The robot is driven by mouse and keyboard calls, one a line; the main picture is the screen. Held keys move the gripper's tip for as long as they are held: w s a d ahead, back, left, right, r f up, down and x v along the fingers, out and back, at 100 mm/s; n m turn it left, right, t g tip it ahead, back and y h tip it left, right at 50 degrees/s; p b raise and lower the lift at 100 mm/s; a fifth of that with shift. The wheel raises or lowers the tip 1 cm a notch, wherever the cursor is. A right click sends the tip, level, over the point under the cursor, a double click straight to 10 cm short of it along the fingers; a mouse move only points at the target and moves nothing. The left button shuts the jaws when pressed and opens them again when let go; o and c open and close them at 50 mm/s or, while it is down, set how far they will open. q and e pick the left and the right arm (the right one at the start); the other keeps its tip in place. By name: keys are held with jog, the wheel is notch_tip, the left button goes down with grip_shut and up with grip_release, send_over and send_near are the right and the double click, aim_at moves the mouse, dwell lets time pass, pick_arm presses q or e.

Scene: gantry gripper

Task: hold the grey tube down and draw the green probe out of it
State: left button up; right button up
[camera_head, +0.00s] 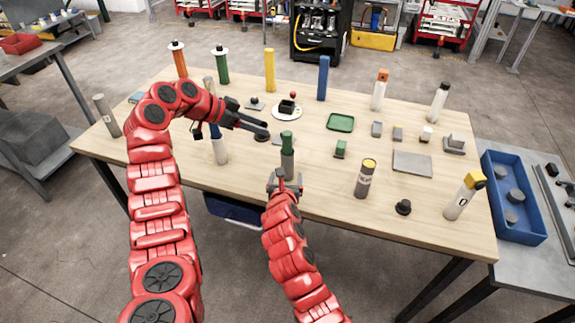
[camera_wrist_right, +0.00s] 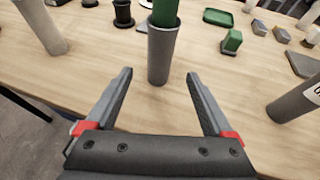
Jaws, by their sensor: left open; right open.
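The grey tube (camera_head: 287,166) stands upright on the table, with the green probe (camera_head: 287,138) sticking out of its top. In the right wrist view the grey tube (camera_wrist_right: 160,55) and the green probe (camera_wrist_right: 165,12) are straight ahead; the probe's top is cut off by the frame. My right gripper (camera_wrist_right: 160,75) is open, with the tube centred between its fingers in the picture and standing just beyond the tips. It shows low in front of the tube in the head view (camera_head: 286,182). My left gripper (camera_head: 266,130) is open and empty, up and left of the probe, pointing right.
A blue-and-white tube (camera_head: 219,148) stands below the left gripper. A dark tube with a yellow top (camera_head: 365,180) and a black knob (camera_head: 403,207) are to the right. A small green block (camera_head: 340,150) and a green tray (camera_head: 341,122) lie behind. Table between is clear.

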aim_at(288, 163)
jog(key=x, duration=1)
jog(key=shift+w, duration=0.4)
jog(key=shift+w+f, duration=0.35)
jog(key=shift+w, duration=0.15)
